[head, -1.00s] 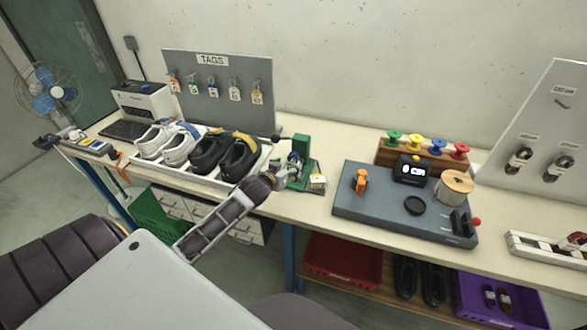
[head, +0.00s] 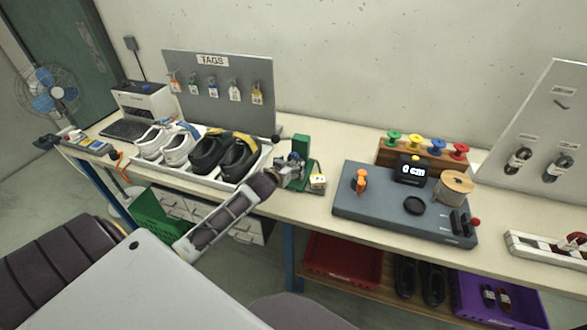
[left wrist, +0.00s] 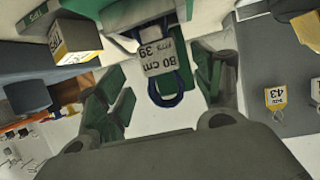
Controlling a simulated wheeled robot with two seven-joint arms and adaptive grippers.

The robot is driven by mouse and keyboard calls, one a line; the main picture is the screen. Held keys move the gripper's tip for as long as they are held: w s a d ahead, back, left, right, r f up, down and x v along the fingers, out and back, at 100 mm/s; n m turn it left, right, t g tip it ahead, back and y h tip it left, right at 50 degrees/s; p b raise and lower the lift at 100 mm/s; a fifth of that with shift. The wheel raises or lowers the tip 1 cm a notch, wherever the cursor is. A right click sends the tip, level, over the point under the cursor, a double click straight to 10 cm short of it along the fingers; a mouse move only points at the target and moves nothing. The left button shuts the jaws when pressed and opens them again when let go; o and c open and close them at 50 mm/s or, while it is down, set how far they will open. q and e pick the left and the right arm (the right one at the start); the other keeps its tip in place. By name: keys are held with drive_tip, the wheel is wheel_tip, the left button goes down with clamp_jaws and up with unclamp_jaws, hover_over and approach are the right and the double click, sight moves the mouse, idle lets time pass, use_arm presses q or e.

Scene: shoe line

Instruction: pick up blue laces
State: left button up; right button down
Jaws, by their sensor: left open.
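The blue laces (left wrist: 167,98) show in the left wrist view as a dark blue loop, with a pale label (left wrist: 160,58) reading 80 cm and 39 around it. My left gripper (left wrist: 163,88) is open, with one green-padded finger on each side of the laces. My right gripper is not in view.
A white tray (head: 228,184) with white and black shoes stands left of the gripper. A small yellow box (head: 318,181) is close on its right. Farther right is a grey lace-measuring board (head: 375,205). A tag board (head: 220,90) stands behind.

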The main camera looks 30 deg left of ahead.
sight(292, 164)
use_arm(q)
drive_tip(key=shift+x, duration=1.9)
drive_tip(key=shift+a, duration=0.1)
drive_tip(key=shift+r, duration=0.1)
drive_tip(key=c, duration=1)
